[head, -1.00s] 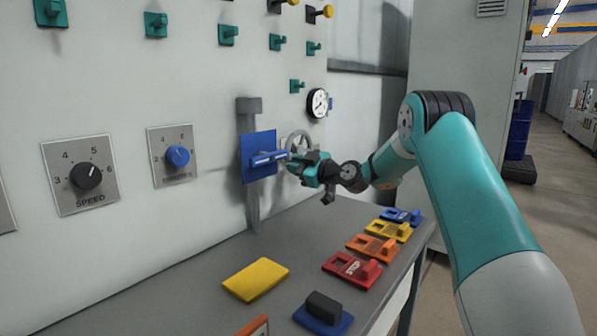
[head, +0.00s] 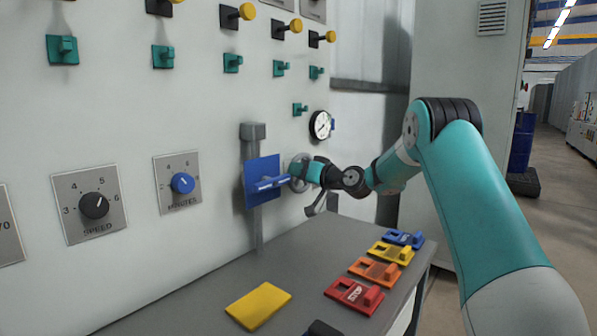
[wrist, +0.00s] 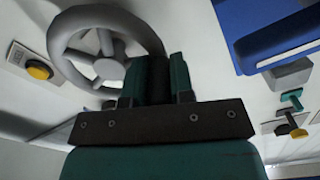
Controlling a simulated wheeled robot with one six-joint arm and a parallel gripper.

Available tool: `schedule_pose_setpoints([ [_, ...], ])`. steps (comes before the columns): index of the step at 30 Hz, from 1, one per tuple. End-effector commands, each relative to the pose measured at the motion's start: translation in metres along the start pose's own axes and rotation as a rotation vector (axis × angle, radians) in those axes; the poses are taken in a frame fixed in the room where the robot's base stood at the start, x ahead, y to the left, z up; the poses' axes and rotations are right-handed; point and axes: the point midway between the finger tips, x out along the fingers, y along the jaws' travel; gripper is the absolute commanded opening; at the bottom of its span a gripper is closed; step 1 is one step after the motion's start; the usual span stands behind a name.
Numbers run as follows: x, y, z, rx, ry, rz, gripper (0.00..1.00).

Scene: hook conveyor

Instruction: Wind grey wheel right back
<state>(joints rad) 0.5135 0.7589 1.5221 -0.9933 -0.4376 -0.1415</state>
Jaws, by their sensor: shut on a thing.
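The grey wheel (head: 296,164) is mounted on the pale wall panel, mostly hidden behind my gripper (head: 303,172) in the head view. In the wrist view the wheel (wrist: 66,62) shows its thick round rim, spokes and hub at the upper left. My gripper (wrist: 156,78) is at the rim's right side in that view, its fingers closed together there. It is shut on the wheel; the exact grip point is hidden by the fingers.
A blue plate with a lever (head: 263,180) sits just left of my gripper. A gauge (head: 321,125) is above right. Below is a grey bench (head: 200,300) with a yellow block (head: 258,305) and several coloured lockout blocks, including a red one (head: 354,296).

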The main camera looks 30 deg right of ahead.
Motion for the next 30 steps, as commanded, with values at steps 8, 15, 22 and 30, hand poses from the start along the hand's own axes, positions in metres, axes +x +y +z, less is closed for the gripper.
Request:
schedule_pose_setpoints([
  [8, 0.001, -0.001, -0.018, 0.261, 0.000, -0.003, 0.00],
  [15, 0.001, 0.004, -0.031, 0.488, 0.000, -0.002, 0.00],
  [22, 0.001, 0.010, -0.041, 0.706, 0.000, -0.003, 0.00],
  [30, 0.001, 0.019, -0.048, 0.921, 0.001, -0.003, 0.00],
])
